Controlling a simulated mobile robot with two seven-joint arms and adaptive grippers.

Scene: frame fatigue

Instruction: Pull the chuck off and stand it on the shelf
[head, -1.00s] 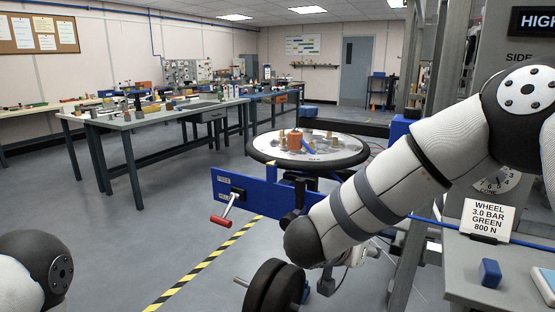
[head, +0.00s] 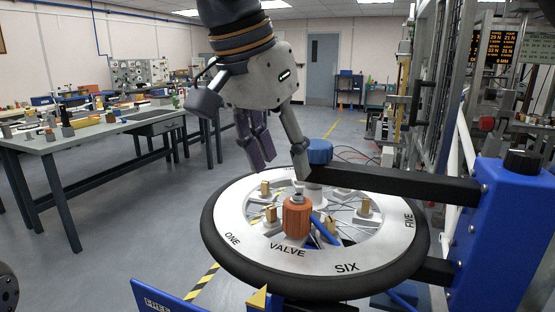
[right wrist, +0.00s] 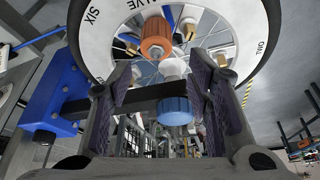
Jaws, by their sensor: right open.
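The orange chuck (head: 297,216) stands upright at the VALVE mark of the wheel (head: 226,262), with a blue hose at its right side. The chuck also shows in the right wrist view (right wrist: 156,37), beyond the fingertips. My right gripper (head: 280,165) is open and empty, hanging fingers-down above the wheel, behind and above the chuck and apart from it. Its two dark padded fingers (right wrist: 162,80) frame a blue knob (right wrist: 175,110) without visible contact. I cannot pick out the shelf. My left gripper is out of view.
A black bar (head: 390,184) runs from the blue stand (head: 505,240) over the wheel, close to my right fingers. Several brass-coloured pieces (head: 266,188) stand inside the rim. A blue panel (head: 165,298) is in front. Workbenches (head: 75,150) stand at left; open floor lies between.

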